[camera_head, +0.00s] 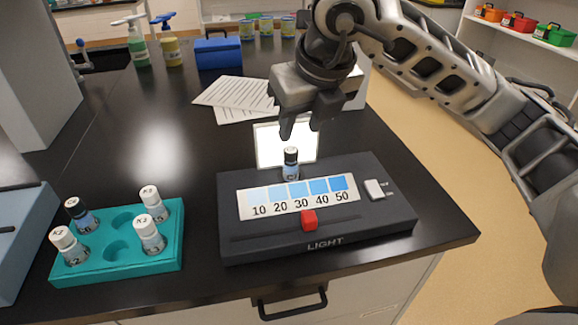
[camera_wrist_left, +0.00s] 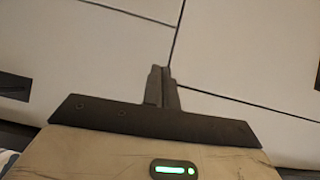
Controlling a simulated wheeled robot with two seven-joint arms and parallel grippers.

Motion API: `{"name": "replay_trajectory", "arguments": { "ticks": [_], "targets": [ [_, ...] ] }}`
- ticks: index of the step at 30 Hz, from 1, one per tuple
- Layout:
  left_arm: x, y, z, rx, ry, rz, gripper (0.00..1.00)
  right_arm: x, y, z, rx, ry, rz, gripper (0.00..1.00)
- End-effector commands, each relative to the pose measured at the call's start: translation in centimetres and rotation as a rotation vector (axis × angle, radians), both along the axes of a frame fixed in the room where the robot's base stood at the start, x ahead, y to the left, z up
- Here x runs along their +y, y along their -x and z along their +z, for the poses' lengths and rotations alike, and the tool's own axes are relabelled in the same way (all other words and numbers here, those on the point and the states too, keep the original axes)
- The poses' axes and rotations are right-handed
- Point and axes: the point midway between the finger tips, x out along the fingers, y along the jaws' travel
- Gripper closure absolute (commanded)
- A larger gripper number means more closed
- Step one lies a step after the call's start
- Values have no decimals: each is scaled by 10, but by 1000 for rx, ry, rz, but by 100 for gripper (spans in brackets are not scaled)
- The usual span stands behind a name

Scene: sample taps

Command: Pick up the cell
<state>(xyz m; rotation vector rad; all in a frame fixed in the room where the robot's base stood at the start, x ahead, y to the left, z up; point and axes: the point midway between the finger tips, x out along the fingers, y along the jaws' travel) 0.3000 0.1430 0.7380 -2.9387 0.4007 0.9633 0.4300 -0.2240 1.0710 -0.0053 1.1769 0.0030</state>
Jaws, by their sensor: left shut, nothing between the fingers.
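A small cell (camera_head: 291,171) with a dark, labelled cap stands upright at the back of the dark light box (camera_head: 250,250), behind its blue colour scale. My right gripper (camera_head: 302,128) hangs just above and behind the cell in the picture, in front of the lit white panel (camera_head: 270,145). Its fingers are apart and nothing shows between them. My left gripper (camera_wrist_left: 161,72) shows only in the left wrist view, with its fingers together and empty, in front of pale cabinet fronts.
A teal rack (camera_head: 118,268) at the front left holds several capped cells and has empty wells. The light box has a red slider (camera_head: 308,220) and a white switch (camera_head: 374,190). Papers (camera_head: 237,95), a blue box (camera_head: 218,53) and bottles stand farther back.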

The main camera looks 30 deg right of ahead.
Motion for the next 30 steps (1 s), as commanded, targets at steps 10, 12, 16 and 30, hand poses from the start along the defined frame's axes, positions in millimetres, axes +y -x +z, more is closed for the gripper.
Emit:
{"name": "replay_trajectory", "arguments": {
  "ticks": [10,12,16,30],
  "targets": [
    [0,1,2,2,-3,-2,100,0,-21,-53,3,-2,3,62],
    [0,1,3,1,-3,-2,100,1,-23,-56,1,-2,3,62],
    [0,1,7,0,-6,-3,100,-1,-25,-67,6,-2,3,62],
    [2,0,5,7,-19,-4,100,-2,-38,-106,1,-3,5,62]
  ]
}}
